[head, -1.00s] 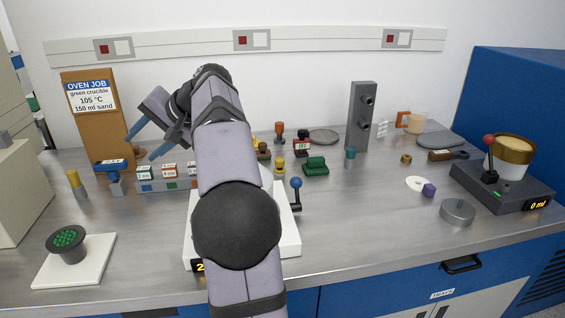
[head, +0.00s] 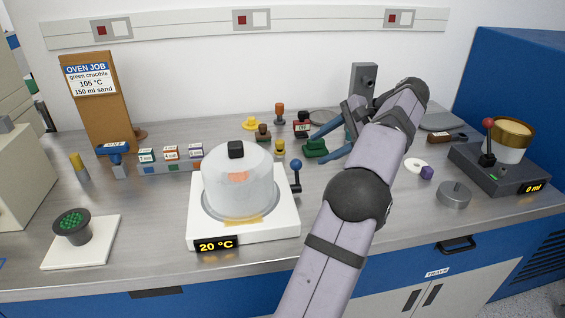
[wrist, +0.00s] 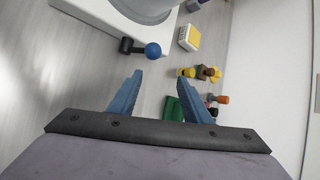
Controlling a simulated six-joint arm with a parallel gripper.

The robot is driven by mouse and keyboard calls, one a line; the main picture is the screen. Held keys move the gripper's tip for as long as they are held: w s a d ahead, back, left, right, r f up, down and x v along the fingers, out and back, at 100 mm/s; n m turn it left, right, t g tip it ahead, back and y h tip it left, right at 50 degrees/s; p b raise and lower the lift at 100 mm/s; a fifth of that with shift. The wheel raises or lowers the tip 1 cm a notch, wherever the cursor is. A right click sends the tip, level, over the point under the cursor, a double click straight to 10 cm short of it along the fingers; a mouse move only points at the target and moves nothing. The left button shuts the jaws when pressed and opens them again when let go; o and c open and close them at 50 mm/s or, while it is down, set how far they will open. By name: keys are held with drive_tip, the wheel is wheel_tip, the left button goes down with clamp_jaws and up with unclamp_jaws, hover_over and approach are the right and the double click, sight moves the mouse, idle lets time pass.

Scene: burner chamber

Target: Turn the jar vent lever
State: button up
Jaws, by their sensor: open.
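A dark lever with a blue ball knob (head: 296,165) sticks up at the right side of the white hotplate base (head: 262,228). A clear glass jar (head: 236,190) with a black top knob stands upright on that base, with something orange blurred inside. My gripper (head: 314,152) is open and empty, to the right of the lever, with its blue fingers pointing left. In the wrist view the blue knob (wrist: 152,51) lies just beyond the fingertips of my gripper (wrist: 160,78), nearer the left one. A gap shows between fingers and knob.
A green stamp-like block (head: 315,148) and several small coloured pieces stand behind the lever, close to my fingers. A grey post (head: 363,78) is behind my arm. A red-knobbed lever (head: 488,140) stands on a dark unit at right. The bench front centre is clear.

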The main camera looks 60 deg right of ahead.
sight(301, 165)
drive_tip(key=s+f+m+t+y, duration=0.1)
drive_tip(key=s+f+m, duration=0.2)
drive_tip(key=s, duration=0.3)
drive_tip(key=w+a+t+p, duration=0.1)
drive_tip(key=w+t, duration=0.1)
drive_tip(key=w+a+f+m+t+y+p, duration=0.1)
drive_tip(key=w+t, duration=0.1)
drive_tip(key=w, duration=0.1)
drive_tip(key=w+a+f+m+t+p, duration=0.1)
drive_tip(key=w+t, duration=0.1)
drive_tip(key=w, duration=0.1)
drive_tip(key=shift+a+f+t+y+p, duration=0.25)
drive_tip(key=shift+t+y+p, duration=0.05)
drive_tip(key=shift+t, duration=0.1)
drive_tip(key=shift+w+f+m+t, duration=0.3)
drive_tip(key=shift+m+t, duration=0.2)
drive_tip(key=shift+m, duration=0.1)
drive_tip(key=shift+w, duration=0.15)
drive_tip(key=shift+w+a+p, duration=0.2)
drive_tip(key=shift+w+p, duration=0.15)
drive_tip(key=shift+w, duration=0.8)
drive_tip(key=shift+w+a+p, duration=0.2)
drive_tip(key=shift+w+p, duration=0.15)
drive_tip(key=shift+w, duration=0.85)
drive_tip(key=shift+w+a+p, duration=0.2)
drive_tip(key=shift+w+p, duration=0.15)
drive_tip(key=shift+w, duration=0.8)
